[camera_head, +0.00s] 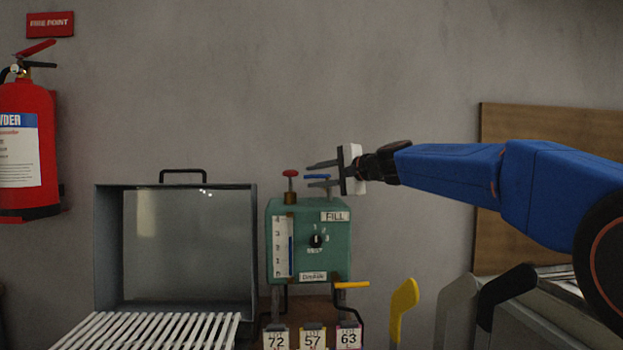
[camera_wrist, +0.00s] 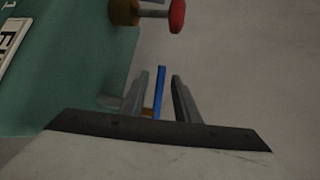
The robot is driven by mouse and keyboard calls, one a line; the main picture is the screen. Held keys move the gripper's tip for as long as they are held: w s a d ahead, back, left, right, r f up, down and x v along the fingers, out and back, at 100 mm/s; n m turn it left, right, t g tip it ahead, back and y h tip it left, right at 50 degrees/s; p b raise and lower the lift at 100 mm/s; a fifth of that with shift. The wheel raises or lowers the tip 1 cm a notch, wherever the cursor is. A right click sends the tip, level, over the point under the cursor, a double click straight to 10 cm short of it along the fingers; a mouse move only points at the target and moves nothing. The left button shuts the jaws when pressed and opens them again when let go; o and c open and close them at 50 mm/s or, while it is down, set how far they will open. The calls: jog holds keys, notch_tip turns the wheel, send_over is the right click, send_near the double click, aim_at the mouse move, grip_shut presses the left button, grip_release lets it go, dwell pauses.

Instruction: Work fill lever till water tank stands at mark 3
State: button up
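The green water tank (camera_head: 343,262) stands centre in the head view, with a FILL label and a white gauge (camera_head: 281,255) marked 0 to 4. Its blue column (camera_head: 291,256) reaches close to mark 3; the exact level is too small to tell. A blue lever (camera_head: 317,177) sticks out above the tank top. In the wrist view this blue lever (camera_wrist: 159,92) lies between my gripper's fingers (camera_wrist: 160,76), with gaps visible on both sides. My gripper (camera_head: 318,173) is open around the lever, above the tank's right side.
A red knob (camera_head: 290,173) on a brass stem stands left of the lever, close to my fingers. A yellow handle (camera_head: 352,285) is low on the right. A grey open box (camera_head: 107,250) stands left; yellow, grey and black boards (camera_head: 403,300) stand right.

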jog(key=shift+x, duration=1.05)
grip_shut()
